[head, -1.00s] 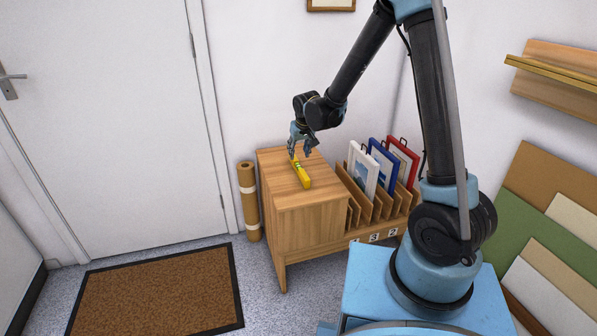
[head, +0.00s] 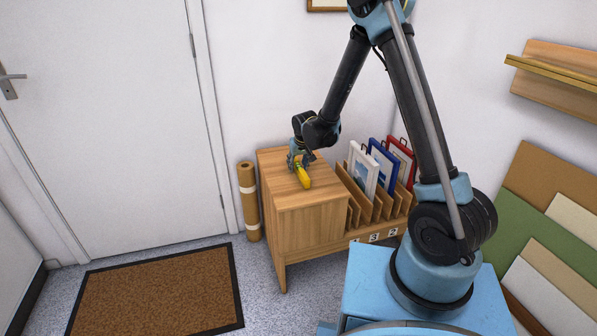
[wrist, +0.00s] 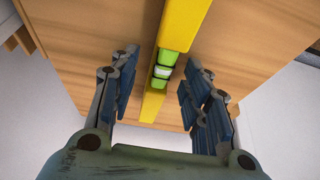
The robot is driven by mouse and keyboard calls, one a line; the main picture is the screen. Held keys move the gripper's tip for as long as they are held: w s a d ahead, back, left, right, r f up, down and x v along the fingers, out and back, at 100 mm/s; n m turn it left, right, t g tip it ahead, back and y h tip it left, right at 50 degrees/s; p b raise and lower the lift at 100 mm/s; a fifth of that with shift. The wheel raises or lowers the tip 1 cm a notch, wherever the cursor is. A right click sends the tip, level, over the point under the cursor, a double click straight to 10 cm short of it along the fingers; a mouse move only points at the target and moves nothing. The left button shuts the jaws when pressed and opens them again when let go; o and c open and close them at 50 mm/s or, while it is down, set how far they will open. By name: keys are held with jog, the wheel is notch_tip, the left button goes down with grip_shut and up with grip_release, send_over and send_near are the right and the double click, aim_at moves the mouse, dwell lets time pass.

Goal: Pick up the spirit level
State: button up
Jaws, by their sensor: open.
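The yellow spirit level (head: 304,178) lies on top of the wooden cabinet (head: 313,201). In the wrist view the spirit level (wrist: 184,28) runs lengthwise between my fingers, with its green vial near the fingertips. My gripper (head: 301,161) is low over the far part of the level, pointing down. In the wrist view my gripper (wrist: 158,95) is open, with one finger on each side of the level and a gap on both sides. The far end of the level is partly hidden by the fingers in the head view.
A slotted rack (head: 379,205) with several framed prints stands right of the cabinet. A brown roll (head: 249,201) stands at its left. A door (head: 105,130) and a brown mat (head: 158,290) are further left. Leaning boards (head: 550,230) are at the right.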

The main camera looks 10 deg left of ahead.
jog(key=shift+w+f, duration=0.1)
jog(key=shift+f, duration=0.25)
grip_shut()
